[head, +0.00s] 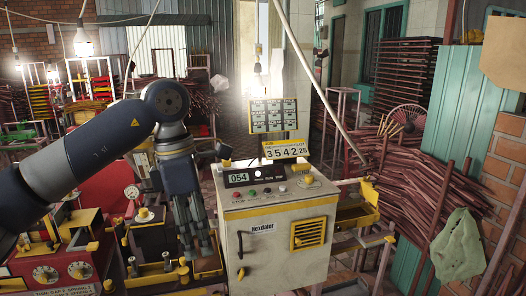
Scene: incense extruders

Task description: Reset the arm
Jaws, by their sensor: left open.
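My left arm comes in from the left and bends downward at its wrist. My left gripper (196,243) points down, open, just left of a cream control box. Part of the yellow-edged bench lies behind and below its fingertips. I cannot tell whether the fingers touch anything. No held object shows between them. My right gripper is not in the head view.
The control box (283,228) has buttons, a 054 display and a yellow vent. A red machine (62,262) with dials stands at the left. Stacked brown sticks (425,185) fill the right side. Bulbs (83,45) hang at the upper left.

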